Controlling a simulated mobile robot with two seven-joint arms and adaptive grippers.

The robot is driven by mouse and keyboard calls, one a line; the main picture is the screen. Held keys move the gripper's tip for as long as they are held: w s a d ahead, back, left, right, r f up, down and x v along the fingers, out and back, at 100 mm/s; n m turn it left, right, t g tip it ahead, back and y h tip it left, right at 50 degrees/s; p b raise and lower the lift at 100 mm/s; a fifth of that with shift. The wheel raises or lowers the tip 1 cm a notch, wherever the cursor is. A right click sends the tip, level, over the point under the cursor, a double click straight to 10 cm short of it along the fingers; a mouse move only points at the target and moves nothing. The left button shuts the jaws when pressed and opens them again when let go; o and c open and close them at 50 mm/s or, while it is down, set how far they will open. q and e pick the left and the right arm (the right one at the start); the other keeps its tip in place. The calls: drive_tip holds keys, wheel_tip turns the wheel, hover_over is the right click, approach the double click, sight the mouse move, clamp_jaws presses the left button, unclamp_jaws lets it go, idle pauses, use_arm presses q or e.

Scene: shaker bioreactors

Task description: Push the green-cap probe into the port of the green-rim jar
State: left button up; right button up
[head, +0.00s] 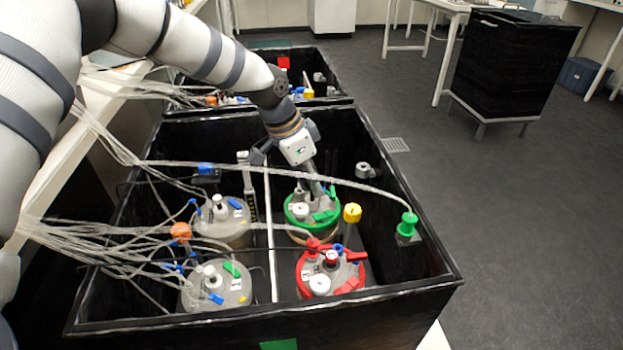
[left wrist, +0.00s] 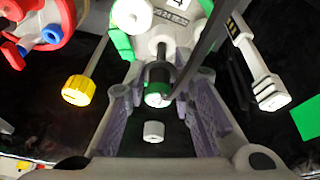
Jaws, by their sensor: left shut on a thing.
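The green-rim jar (head: 301,213) stands upright in the black tray, in its far right part. Its lid carries green clamps and a white cap (head: 300,208). My left gripper (head: 312,178) reaches down from the upper left to just above this lid. In the left wrist view its fingers (left wrist: 160,108) lie on both sides of the green-cap probe (left wrist: 158,96) and are shut on it. The probe's dark body is above a grey port (left wrist: 160,48) of the lid. How deep its tip sits cannot be told. My right gripper is not in view.
The red-rim jar (head: 331,275) stands close in front, with a yellow-capped probe (head: 352,213) beside it. Two grey jars stand left of a white divider (head: 269,235). A green fitting (head: 408,222) with a clear tube is at the right. Cables crowd the left side.

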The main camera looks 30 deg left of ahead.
sight(307, 186)
use_arm(q)
drive_tip(key=shift+s+f+b, duration=0.1)
drive_tip(key=shift+f+b, duration=0.2)
drive_tip(key=shift+f, duration=1.65)
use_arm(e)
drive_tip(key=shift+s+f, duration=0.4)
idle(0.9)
use_arm(q)
drive_tip(key=shift+o, duration=0.2)
drive_tip(key=o, duration=1)
drive_tip(key=shift+o, duration=0.2)
drive_tip(key=shift+r, duration=0.1)
drive_tip(key=v, duration=1.2)
